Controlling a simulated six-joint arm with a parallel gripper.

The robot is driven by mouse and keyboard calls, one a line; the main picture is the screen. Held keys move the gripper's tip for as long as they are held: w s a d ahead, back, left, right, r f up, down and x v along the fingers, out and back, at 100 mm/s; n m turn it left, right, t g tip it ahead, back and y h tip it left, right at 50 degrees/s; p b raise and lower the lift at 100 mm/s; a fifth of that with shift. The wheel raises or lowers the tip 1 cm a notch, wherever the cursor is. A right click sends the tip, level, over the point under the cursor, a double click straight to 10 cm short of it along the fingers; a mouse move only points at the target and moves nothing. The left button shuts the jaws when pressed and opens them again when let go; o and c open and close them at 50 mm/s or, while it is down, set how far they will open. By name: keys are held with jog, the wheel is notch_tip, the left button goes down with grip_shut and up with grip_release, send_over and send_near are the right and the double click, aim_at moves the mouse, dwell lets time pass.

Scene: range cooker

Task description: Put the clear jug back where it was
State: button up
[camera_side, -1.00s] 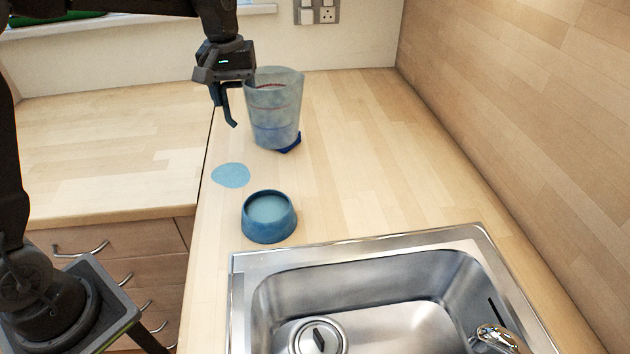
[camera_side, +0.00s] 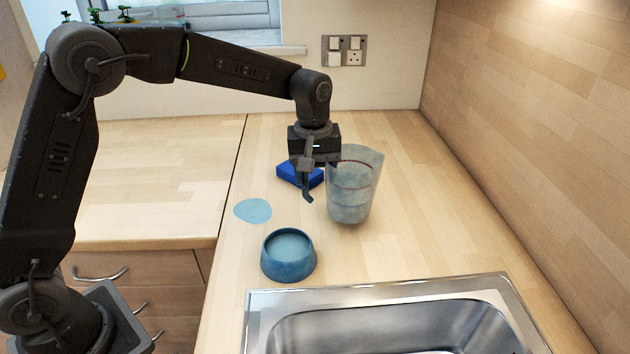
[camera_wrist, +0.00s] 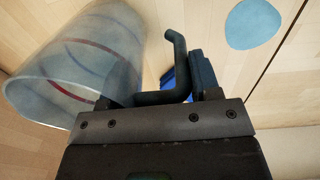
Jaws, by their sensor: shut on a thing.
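The clear jug (camera_side: 352,190) is a tall bluish see-through cup with a reddish line near its rim and a bluish line lower down. My gripper (camera_side: 312,180) is at its left side, near the rim, and is shut on it. The jug looks close to upright; I cannot tell whether its base touches the worktop. In the wrist view the jug (camera_wrist: 75,65) fills the left, with its open rim towards me. A dark bent finger (camera_wrist: 175,70) shows beside it; the exact contact is hidden.
A dark blue flat block (camera_side: 290,172) lies behind my gripper. A pale blue round patch (camera_side: 253,211) is on the worktop to the left. A blue bowl (camera_side: 288,268) stands in front, near the steel sink (camera_side: 400,292). The worktop right of the jug is clear.

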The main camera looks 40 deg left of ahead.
jog(key=shift+f, duration=1.15)
jog(key=o, duration=1.4)
jog(key=shift+f, duration=0.15)
